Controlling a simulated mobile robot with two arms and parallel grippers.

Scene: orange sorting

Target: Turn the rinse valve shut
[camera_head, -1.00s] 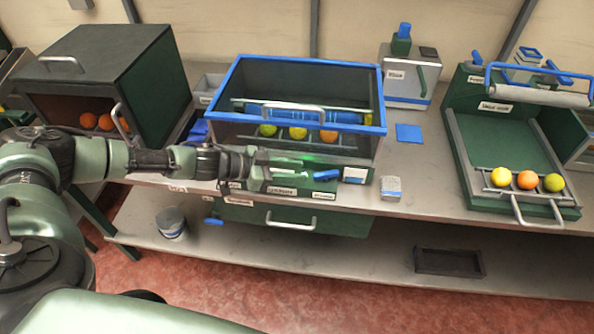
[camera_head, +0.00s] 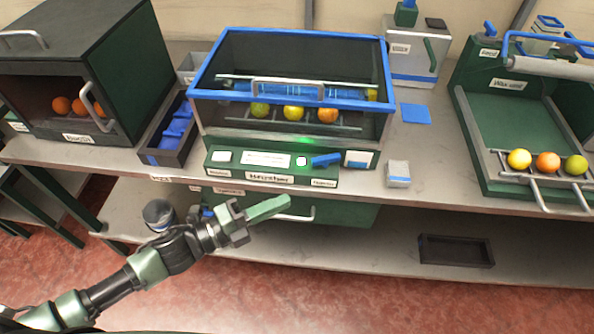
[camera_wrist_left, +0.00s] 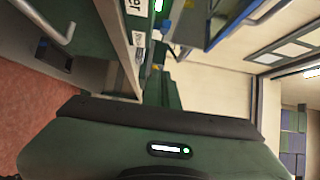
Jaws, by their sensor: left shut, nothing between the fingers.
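A blue lever handle (camera_head: 326,160) sits on the green front panel of the glass-sided washer (camera_head: 262,178), at the panel's right part, lying nearly level. A small blue part (camera_head: 208,212) also shows under the bench edge, partly hidden by my arm. The labels are too small to read, so I cannot tell for certain which is the rinse valve. My left gripper (camera_head: 285,203) is shut and empty, below and in front of the panel, apart from the lever. My right gripper is out of view.
A drawer handle (camera_head: 300,216) is close behind my left fingers under the bench. A metal bucket (camera_head: 160,215) and a dark tray (camera_head: 456,250) are on the lower shelf. A small grey box (camera_head: 398,173) stands right of the panel. The floor in front is clear.

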